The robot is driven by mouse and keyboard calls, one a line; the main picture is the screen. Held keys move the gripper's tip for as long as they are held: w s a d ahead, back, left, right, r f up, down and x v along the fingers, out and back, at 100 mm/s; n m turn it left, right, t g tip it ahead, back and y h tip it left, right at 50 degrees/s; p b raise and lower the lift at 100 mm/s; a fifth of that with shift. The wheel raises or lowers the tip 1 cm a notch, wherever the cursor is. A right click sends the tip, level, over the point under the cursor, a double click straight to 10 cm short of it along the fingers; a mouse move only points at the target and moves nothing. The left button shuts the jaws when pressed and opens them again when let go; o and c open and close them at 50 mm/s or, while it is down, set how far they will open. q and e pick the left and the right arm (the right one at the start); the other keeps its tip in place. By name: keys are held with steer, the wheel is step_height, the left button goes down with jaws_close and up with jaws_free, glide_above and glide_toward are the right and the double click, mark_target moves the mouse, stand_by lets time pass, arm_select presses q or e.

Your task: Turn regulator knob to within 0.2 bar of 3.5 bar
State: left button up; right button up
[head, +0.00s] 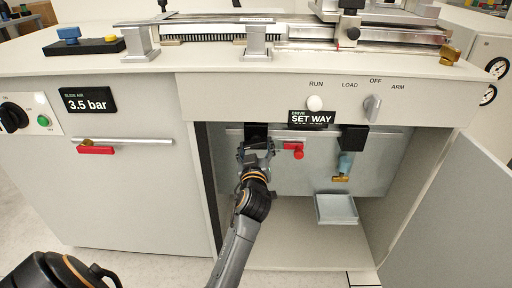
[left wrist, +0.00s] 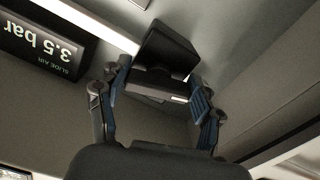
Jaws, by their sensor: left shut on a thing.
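My left gripper (head: 257,148) reaches into the open cabinet under the bench and is shut on the regulator knob, just below a black regulator body (head: 256,130). The fingers cover the knob in the head view. In the left wrist view my left gripper (left wrist: 160,95) has its two fingers on either side of a dark part below the black body (left wrist: 166,50). The slide air display (head: 87,100) on the left front panel reads 3.5 bar. A slide air display also shows upside down in the left wrist view (left wrist: 42,45), with the same reading. My right gripper is not in view.
A red-handled valve (head: 297,151) is close to the right of my left gripper. A second black unit with a blue-grey bowl (head: 345,163) hangs farther right, above a grey tray (head: 336,209). The cabinet's side walls and the bench front (head: 230,97) bound the space.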

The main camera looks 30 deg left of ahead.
arm_select(q)
steer(key=o, duration=1.2)
steer(key=shift+c, duration=0.2)
